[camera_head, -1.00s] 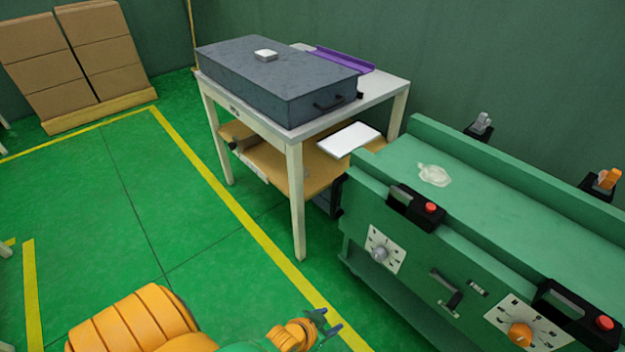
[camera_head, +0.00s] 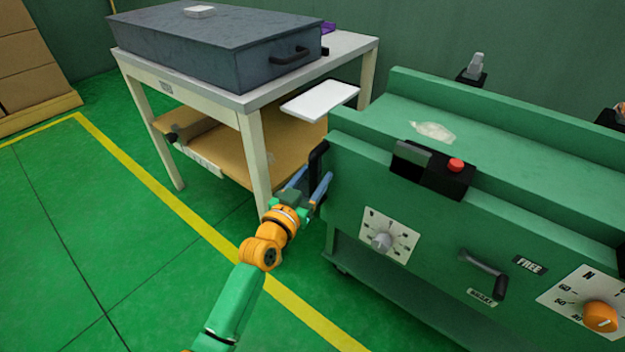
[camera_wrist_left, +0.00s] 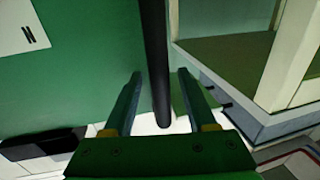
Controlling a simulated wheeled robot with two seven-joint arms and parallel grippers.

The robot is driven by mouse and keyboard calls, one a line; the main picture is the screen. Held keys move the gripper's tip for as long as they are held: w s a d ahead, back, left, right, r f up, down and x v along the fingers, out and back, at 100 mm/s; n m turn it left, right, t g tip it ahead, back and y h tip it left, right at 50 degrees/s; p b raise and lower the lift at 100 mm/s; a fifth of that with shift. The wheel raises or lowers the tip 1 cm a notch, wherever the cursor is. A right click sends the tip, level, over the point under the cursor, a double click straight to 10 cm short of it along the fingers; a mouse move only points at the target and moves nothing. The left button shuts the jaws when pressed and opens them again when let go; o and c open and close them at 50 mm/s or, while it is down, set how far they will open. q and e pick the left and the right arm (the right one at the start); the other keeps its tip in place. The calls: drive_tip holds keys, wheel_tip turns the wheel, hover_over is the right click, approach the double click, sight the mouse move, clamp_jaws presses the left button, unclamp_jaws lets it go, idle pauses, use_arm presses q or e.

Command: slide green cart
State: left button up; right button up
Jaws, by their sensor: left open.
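The green cart (camera_head: 345,205) stands at the right in the head view, with dials, black handles and a red button on its front. A black vertical handle (camera_head: 318,170) is at its left end. My left gripper (camera_head: 316,185) is open at this handle. In the left wrist view the black bar of the handle (camera_wrist_left: 155,60) runs between the two open fingers (camera_wrist_left: 165,95), with the green cart panel (camera_wrist_left: 85,70) on the left. I cannot tell whether a finger touches the bar.
A white table (camera_head: 358,48) with a dark grey case (camera_head: 215,45) on top and a wooden lower shelf (camera_head: 222,150) stands just left of the cart. Cardboard boxes (camera_head: 25,60) are at the far left. Green floor with yellow lines (camera_head: 170,200) is free in front.

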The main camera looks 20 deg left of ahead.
use_arm(q)
clamp_jaws()
idle(1.4)
